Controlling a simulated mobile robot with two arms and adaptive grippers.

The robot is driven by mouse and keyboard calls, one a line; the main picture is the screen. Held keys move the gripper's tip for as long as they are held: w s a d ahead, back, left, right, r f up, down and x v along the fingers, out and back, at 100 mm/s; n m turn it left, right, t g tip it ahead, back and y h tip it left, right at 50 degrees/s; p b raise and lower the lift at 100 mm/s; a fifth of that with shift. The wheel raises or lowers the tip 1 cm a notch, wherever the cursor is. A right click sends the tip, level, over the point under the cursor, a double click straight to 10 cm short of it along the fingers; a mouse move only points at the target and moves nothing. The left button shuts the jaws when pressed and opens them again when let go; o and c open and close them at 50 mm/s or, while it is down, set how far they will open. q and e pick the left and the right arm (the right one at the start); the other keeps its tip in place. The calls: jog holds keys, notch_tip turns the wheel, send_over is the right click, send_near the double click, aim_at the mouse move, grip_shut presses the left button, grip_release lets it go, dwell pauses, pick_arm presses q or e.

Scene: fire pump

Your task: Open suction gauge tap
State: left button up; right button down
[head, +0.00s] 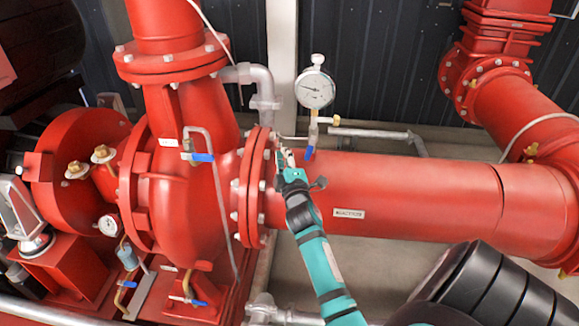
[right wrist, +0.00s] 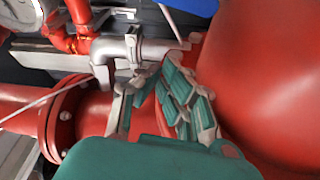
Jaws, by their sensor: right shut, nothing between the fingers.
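The suction gauge (head: 315,88) is a round white dial on a thin stem above the red horizontal pipe, in the head view. Its tap (head: 314,132) sits on the stem below the dial, with a blue lever (head: 309,153) pointing down near the top of the pipe. My right gripper (head: 286,157) is shut and empty, just left of the blue lever and beside the bolted flange. I cannot tell whether it touches the lever. The right wrist view shows its green fingers (right wrist: 165,85) close to red metal; I cannot make out the lever there. My left gripper is out of view.
The bolted flange (head: 251,187) stands left of my right gripper. The labelled red suction pipe (head: 420,195) runs right. A grey elbow pipe (head: 262,88) and pale post (head: 282,60) stand behind. Another blue-handled valve (head: 202,157) is on the pump casing.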

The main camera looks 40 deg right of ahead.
aim_at(310, 149)
jog(key=shift+x, duration=1.1)
jog(key=shift+s+d+f+p, duration=0.15)
jog(key=shift+s+d+p, duration=0.1)
jog(key=shift+s+d, duration=0.3)
jog(key=shift+s+d+f+p, duration=0.2)
jog(key=shift+s+d+p, duration=0.05)
jog(key=shift+s+d, duration=0.3)
jog(key=shift+s+d+f, duration=0.1)
jog(key=shift+s+d, duration=0.1)
jog(key=shift+s, duration=0.15)
jog(key=shift+p, duration=0.4)
jog(key=shift+s+d+n+y+p, duration=0.1)
jog(key=shift+s+n+y+p, duration=0.05)
jog(key=shift+n+p, duration=0.45)
jog(key=shift+s+d+n+y+p, duration=0.15)
jog(key=shift+n+p, duration=0.35)
jog(key=shift+p, duration=0.05)
jog(key=shift+s+d+f+n+g, duration=0.1)
jog(key=shift+f+n+g, duration=0.2)
jog(key=shift+g, duration=0.1)
jog(key=shift+f, duration=0.2)
